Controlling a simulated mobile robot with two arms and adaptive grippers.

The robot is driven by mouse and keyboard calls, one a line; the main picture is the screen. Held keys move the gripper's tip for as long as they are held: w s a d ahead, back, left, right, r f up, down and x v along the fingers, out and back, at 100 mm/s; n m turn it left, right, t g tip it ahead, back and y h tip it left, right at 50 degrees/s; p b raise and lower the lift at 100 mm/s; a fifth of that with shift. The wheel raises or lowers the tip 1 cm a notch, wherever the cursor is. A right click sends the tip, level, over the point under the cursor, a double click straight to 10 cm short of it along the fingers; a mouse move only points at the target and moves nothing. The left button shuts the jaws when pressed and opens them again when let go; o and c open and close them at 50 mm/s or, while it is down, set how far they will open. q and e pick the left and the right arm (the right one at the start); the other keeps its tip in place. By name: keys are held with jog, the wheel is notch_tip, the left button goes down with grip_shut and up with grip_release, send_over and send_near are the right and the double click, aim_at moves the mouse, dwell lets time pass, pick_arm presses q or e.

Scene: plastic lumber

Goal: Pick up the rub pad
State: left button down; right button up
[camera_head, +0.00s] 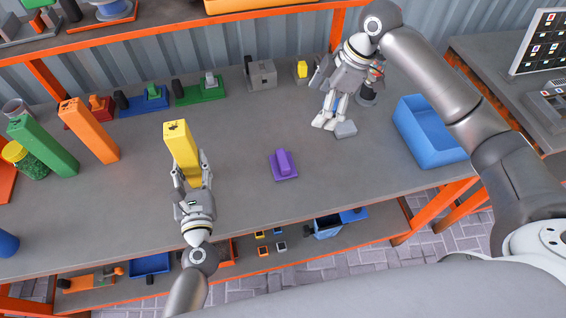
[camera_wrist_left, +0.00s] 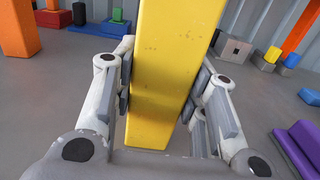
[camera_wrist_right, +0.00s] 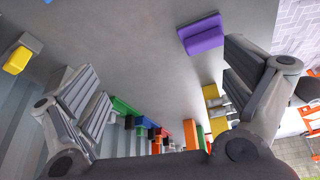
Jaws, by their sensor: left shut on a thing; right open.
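The rub pad appears to be the purple block with a raised grip (camera_head: 283,165), lying flat on the table (camera_head: 240,135) between my two grippers. It shows in the right wrist view (camera_wrist_right: 203,36) at the top, and at the right edge of the left wrist view (camera_wrist_left: 300,148). My right gripper (camera_head: 334,124) is open and empty, up and to the right of the pad, apart from it. My left gripper (camera_head: 192,178) is shut on a yellow lumber piece (camera_head: 181,147), held upright; it fills the middle of the left wrist view (camera_wrist_left: 165,70).
Green (camera_head: 43,146) and orange (camera_head: 90,131) lumber pieces stand at the left. Several coloured fixtures, including a green one (camera_head: 200,91), line the back. A blue bin (camera_head: 428,135) stands at the right. The table around the purple pad is clear.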

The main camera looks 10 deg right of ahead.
aim_at(284, 159)
jog(key=s+a+f+n+g+h, duration=0.1)
jog(key=s+a+f+n+h, duration=0.2)
jog(key=a, duration=0.5)
jog(key=shift+y, duration=0.4)
jog(key=f, duration=0.1)
jog(key=a+f, duration=0.1)
jog(key=f, duration=0.1)
jog(key=s+f, duration=0.1)
jog(key=f, duration=0.1)
jog(key=shift+a+f, duration=0.2)
jog(key=shift+a, duration=0.05)
jog(key=f, duration=0.4)
jog(key=shift+s+a, duration=0.3)
jog(key=shift+a, duration=0.05)
jog(key=shift+a+f, duration=0.1)
jog(key=shift+f, duration=0.5)
jog(key=c, duration=1.2)
jog(key=shift+o, duration=0.2)
jog(key=shift+r, duration=0.1)
notch_tip(284, 159, up, 10)
jog(key=shift+f, duration=0.1)
